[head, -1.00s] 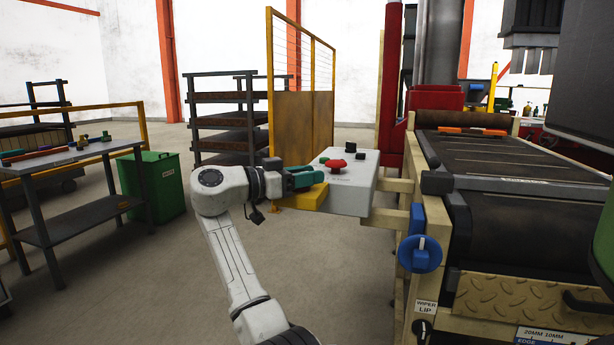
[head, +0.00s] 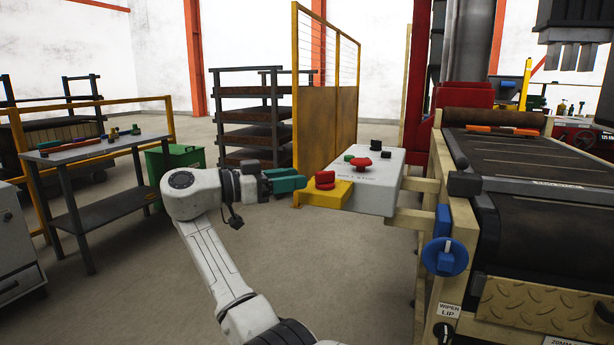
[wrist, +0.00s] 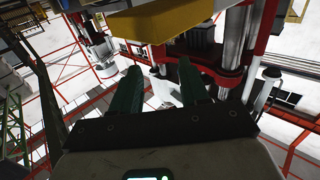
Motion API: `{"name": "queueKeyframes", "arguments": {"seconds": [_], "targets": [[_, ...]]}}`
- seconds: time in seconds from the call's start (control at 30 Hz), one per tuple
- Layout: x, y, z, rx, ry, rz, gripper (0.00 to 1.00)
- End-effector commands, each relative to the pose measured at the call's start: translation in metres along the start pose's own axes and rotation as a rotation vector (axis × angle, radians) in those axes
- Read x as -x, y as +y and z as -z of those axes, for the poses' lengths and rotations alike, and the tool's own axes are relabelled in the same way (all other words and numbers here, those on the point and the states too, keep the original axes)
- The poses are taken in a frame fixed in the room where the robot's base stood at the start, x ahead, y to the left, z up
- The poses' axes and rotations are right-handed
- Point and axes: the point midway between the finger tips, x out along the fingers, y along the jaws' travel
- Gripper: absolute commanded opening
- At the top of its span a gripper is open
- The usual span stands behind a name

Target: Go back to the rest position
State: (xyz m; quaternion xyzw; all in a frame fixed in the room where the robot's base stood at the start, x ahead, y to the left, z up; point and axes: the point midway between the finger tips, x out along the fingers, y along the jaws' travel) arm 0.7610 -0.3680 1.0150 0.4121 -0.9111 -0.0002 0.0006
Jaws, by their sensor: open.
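My gripper (head: 290,182) has green fingers and points right at the end of my white arm, in the middle of the head view. It is open and empty. A control box (head: 385,185) with a light grey face is just to its right, with a red mushroom button (head: 361,163) and dark knobs on top. A yellow box (head: 330,196) with a red button (head: 325,179) on it sits at its left side, close to my fingertips; a small gap seems to show. In the wrist view my two green fingers (wrist: 160,86) are spread apart, with a yellow part above them.
The press conveyor (head: 540,165) with a blue handwheel (head: 444,257) stands at the right. A yellow-framed fence panel (head: 325,120) is behind the control box. A workbench (head: 95,148) with tools, a green bin (head: 180,158) and a shelf rack (head: 250,118) stand left and behind. Floor between is clear.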

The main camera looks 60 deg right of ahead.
Motion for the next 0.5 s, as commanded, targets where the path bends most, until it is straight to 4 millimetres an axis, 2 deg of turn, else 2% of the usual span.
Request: {"name": "queueKeyframes", "arguments": {"seconds": [0.13, 0.5], "targets": [[0.0072, -0.0001, 0.0003, 0.000, 0.001, 0.000, 0.45], [0.0075, 0.0000, 0.0000, 0.000, 0.000, 0.000, 0.45]]}}
